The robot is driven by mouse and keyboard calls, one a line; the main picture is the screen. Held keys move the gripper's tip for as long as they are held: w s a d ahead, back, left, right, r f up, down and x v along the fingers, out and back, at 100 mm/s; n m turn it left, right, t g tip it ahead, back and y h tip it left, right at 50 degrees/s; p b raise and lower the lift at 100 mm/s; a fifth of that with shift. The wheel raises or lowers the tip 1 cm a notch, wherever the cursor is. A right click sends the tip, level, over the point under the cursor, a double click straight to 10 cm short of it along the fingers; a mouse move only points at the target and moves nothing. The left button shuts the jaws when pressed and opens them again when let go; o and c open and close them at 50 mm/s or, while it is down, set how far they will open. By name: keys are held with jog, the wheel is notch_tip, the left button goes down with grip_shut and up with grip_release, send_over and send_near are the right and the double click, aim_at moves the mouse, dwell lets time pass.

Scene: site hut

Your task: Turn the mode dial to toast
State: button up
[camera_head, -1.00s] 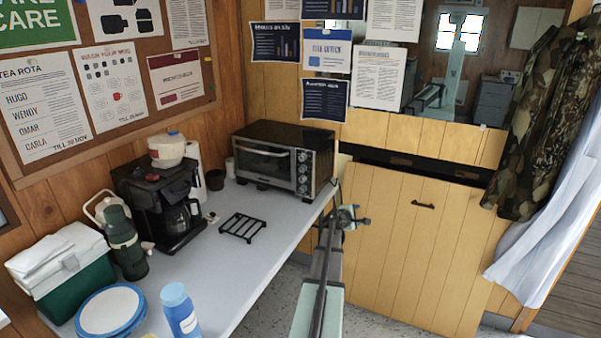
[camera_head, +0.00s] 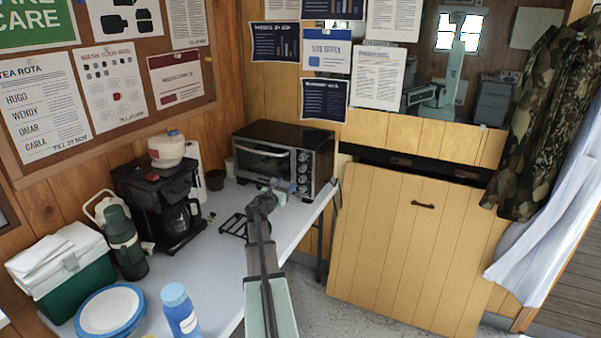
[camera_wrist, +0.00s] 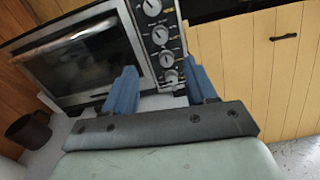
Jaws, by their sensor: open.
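The toaster oven (camera_head: 265,160) stands at the back of the white counter, with its glass door shut. Its control panel on the right carries a column of several round dials (camera_head: 303,172). In the wrist view the dials (camera_wrist: 160,35) show on the panel ahead of my gripper; their labels are too small to read, so I cannot tell which is the mode dial. My gripper (camera_wrist: 158,88) is open and empty, its two blue fingers pointing at the lower part of the panel, apart from the dials. In the head view my gripper (camera_head: 277,190) is in front of the oven, partly hidden by my arm.
A black wire rack (camera_head: 232,225) lies on the counter left of my arm. A blue-capped bottle (camera_head: 180,310) stands at the front. A wooden panel (camera_head: 400,250) is right of the counter.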

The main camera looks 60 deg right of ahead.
aim_at(301, 170)
jog(key=d, duration=1.3)
jog(key=shift+d, duration=0.2)
grip_shut()
